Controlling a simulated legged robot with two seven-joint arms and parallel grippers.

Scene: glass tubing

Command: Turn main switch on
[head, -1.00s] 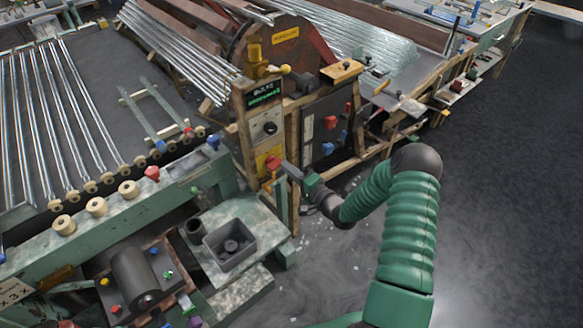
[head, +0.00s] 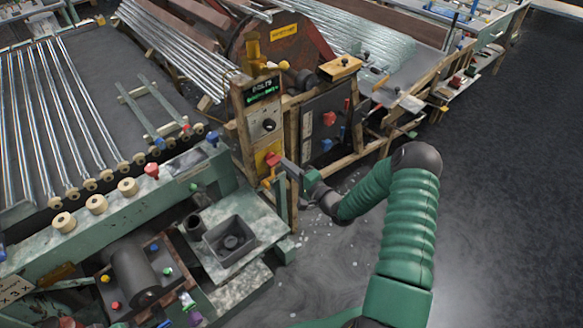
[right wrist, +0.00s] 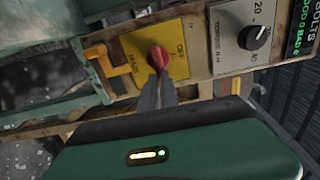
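The main switch is a red knob (right wrist: 158,57) on a yellow plate (right wrist: 180,35) marked OFF and MAIN. In the head view the red knob (head: 272,159) sits low on the front of the wooden control post. My right gripper (right wrist: 158,77) reaches the knob, its two grey fingers close together with their tips at its lower end. It also shows in the head view (head: 281,164), coming from the right. Whether the fingers clamp the knob or only stand around it is hidden. My left gripper is not in view.
A black dial (right wrist: 254,37) marked torque and a green-lettered display (head: 263,90) sit above the switch. A dark panel (head: 320,125) with red and blue knobs stands to the right. A green machine bench (head: 120,215) stands left. Dark floor (head: 500,200) is open at right.

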